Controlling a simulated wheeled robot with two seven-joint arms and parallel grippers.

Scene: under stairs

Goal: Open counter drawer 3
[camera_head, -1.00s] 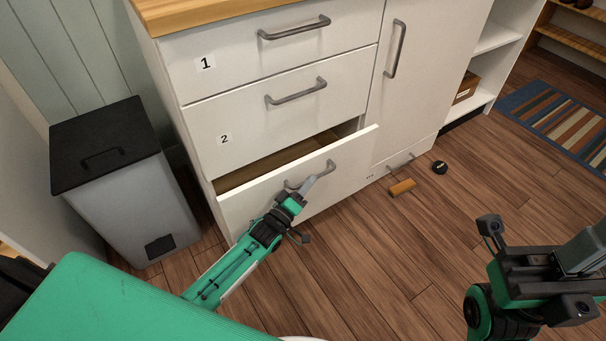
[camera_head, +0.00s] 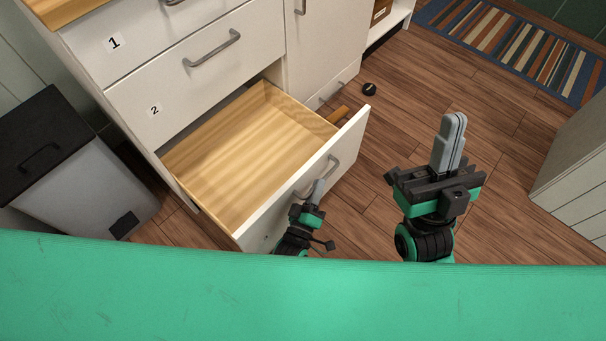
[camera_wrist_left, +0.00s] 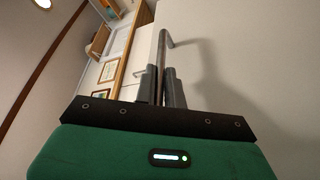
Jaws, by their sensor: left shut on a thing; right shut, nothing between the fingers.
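The third counter drawer (camera_head: 250,140), the lowest in the stack, is pulled well out and its bare wooden inside shows empty. My left gripper (camera_head: 317,187) is at the grey bar handle (camera_head: 330,172) on its white front and is shut on it. In the left wrist view the handle (camera_wrist_left: 162,50) runs between the two fingers (camera_wrist_left: 160,88). My right gripper (camera_head: 450,140) is shut and empty, held above the floor to the right of the drawer. Drawers 1 (camera_head: 150,40) and 2 (camera_head: 205,80) are shut.
A grey bin with a black lid (camera_head: 60,165) stands left of the counter. A striped rug (camera_head: 520,45) is at the back right. A white cabinet (camera_head: 580,165) stands at the right.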

